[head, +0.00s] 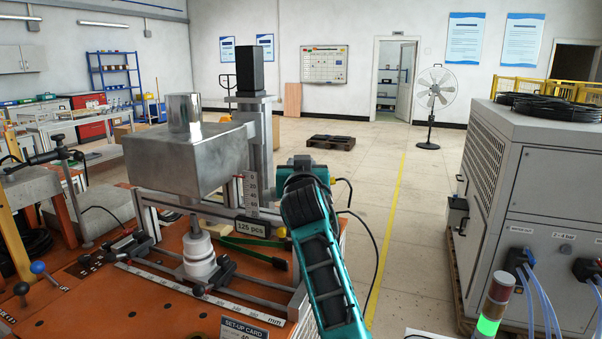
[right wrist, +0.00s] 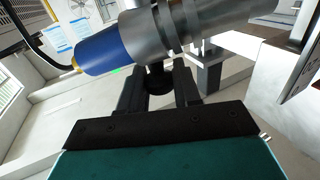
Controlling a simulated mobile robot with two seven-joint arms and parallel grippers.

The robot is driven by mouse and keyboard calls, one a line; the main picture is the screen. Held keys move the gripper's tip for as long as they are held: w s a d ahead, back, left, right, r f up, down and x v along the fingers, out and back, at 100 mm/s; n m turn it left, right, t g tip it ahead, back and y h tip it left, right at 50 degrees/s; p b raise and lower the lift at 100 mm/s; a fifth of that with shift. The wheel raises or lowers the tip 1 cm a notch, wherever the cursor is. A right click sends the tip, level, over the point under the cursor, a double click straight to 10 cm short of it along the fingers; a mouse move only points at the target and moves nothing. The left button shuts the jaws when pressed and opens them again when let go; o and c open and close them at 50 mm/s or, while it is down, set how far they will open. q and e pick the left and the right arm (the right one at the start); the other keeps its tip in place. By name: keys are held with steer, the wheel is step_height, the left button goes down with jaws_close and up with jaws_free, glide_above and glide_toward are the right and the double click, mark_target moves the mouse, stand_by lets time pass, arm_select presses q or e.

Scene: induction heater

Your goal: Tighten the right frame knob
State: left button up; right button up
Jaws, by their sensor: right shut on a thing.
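My right gripper (right wrist: 158,88) is shut on a small dark round knob (right wrist: 158,76) between its two black fingers in the right wrist view. In the head view my teal right arm reaches up to the right side of the heater's frame (head: 259,150). Its fingertips and the held knob are hidden there behind the arm. I cannot tell how tight the knob is. My left gripper is not in view.
A blue-ended metal cylinder (right wrist: 110,48) crosses close above the fingers. A grey cabinet (head: 550,185) stands right, with clear floor between.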

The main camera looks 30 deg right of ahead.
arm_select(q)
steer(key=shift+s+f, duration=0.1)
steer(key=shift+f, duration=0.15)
arm_select(e)
steer(key=shift+m+g+h, duration=0.3)
steer(key=shift+h, duration=0.1)
steer(key=o, duration=1)
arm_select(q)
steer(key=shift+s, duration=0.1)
arm_select(e)
steer(key=shift+s, duration=0.1)
